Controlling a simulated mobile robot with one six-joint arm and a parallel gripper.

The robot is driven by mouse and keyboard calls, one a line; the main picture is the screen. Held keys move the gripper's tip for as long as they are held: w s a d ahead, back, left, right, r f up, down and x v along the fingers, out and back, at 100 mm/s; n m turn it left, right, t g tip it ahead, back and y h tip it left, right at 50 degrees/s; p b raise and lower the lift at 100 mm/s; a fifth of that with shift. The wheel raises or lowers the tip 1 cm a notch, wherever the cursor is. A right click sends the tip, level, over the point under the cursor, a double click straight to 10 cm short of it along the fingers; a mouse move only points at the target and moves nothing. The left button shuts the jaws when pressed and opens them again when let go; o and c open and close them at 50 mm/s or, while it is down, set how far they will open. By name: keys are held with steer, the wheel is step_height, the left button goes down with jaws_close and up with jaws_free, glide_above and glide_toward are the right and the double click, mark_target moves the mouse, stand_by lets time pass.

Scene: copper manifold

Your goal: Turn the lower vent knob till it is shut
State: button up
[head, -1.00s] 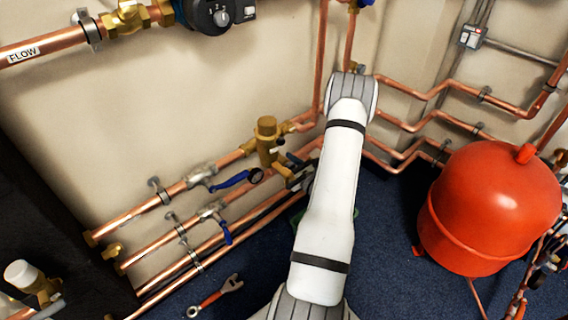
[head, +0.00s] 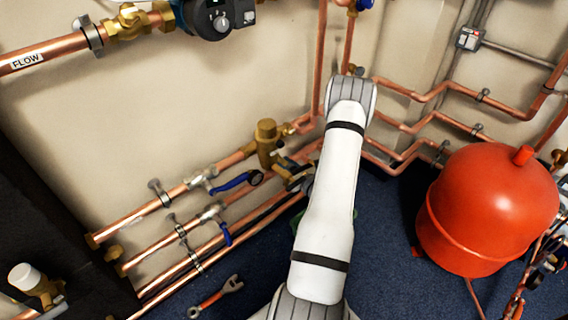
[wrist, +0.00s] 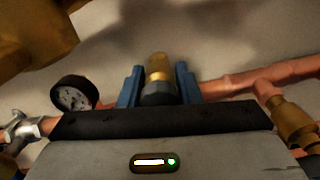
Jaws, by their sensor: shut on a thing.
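In the wrist view, a small knob (wrist: 159,70) with a brass cylinder and a dark grey collar sits between the two blue fingers of my gripper (wrist: 159,84). I take it to be the lower vent knob. The fingers stand on either side of the collar, and the gripper is shut on it. The black front edge of the gripper hides the knob's lower part. In the head view my white arm hides the knob and most of the gripper. How far the knob is turned cannot be told.
A pressure gauge (wrist: 74,93) is close to the left finger. A large brass body (wrist: 35,35) fills the wrist view's upper left. In the head view, copper pipes with blue lever valves (head: 232,182) run left of my arm. A red tank (head: 487,207) stands right. A wrench (head: 216,297) lies on the floor.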

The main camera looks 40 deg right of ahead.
steer(key=m+p, duration=0.3)
steer(key=m, duration=0.2)
steer(key=shift+r, duration=0.15)
steer(key=m+p, duration=0.3)
steer(key=m, duration=0.3)
steer(key=shift+d+m, duration=0.1)
steer(key=shift+m, duration=0.3)
steer(key=m+p, duration=0.2)
steer(key=m, duration=0.5)
steer(key=m+p, duration=0.1)
steer(key=m, duration=0.3)
steer(key=shift+f, duration=0.25)
steer(key=o, duration=1)
steer(key=shift+c, duration=0.2)
steer(key=s+p, duration=0.1)
steer(key=s, duration=0.6)
steer(key=shift+s+d+p, duration=0.25)
steer(key=shift+s+p, duration=0.05)
steer(key=shift+s, duration=0.1)
